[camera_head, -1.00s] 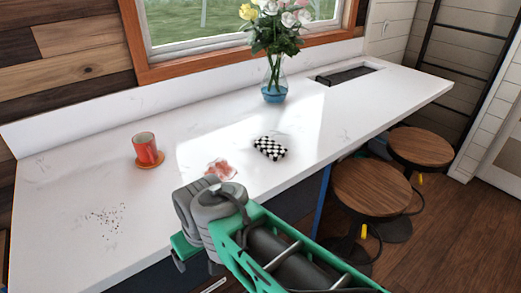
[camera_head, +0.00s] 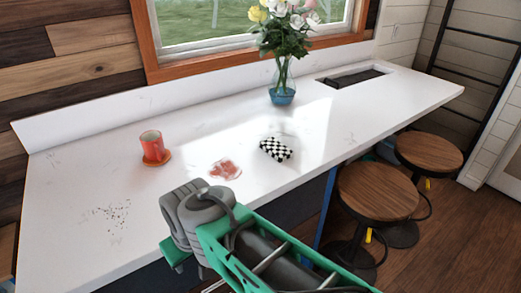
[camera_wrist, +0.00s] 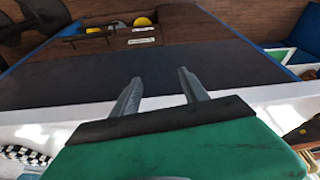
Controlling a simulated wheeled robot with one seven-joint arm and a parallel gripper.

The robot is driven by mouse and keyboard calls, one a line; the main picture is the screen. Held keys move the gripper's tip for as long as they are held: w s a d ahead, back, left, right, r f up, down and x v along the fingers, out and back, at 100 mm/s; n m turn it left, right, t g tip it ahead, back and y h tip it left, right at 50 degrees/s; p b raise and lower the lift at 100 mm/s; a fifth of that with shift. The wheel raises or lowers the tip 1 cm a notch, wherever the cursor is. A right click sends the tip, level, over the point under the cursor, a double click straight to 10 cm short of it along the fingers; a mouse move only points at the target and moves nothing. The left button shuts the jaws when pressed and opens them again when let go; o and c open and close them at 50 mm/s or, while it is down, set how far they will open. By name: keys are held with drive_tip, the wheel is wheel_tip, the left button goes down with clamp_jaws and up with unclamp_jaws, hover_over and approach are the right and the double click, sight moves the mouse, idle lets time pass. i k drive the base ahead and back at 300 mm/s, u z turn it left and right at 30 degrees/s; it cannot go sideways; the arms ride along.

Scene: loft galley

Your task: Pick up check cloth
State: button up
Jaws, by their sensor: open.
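The check cloth (camera_head: 276,150) is a small black-and-white checkered bundle on the white counter (camera_head: 120,235), right of a red spill. Part of a checkered pattern, likely the same cloth (camera_wrist: 24,155), shows at the lower left edge of the wrist view. My gripper (camera_wrist: 160,88) shows two grey fingers, spread apart with nothing between them. In the head view my arm is in front of the counter's near edge, short of the cloth, and the fingertips cannot be made out there.
A red cup (camera_head: 152,146) stands on an orange coaster. A red spill (camera_head: 225,170) and dark crumbs (camera_head: 112,214) lie on the counter. A flower vase (camera_head: 282,88) stands behind the cloth. Two stools (camera_head: 377,192) stand at the right. Bare counter surrounds the cloth.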

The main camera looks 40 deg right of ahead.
sight(278, 151)
drive_tip(key=u, duration=1.7)
drive_tip(key=k, duration=1.15)
drive_tip(key=z, duration=1.4)
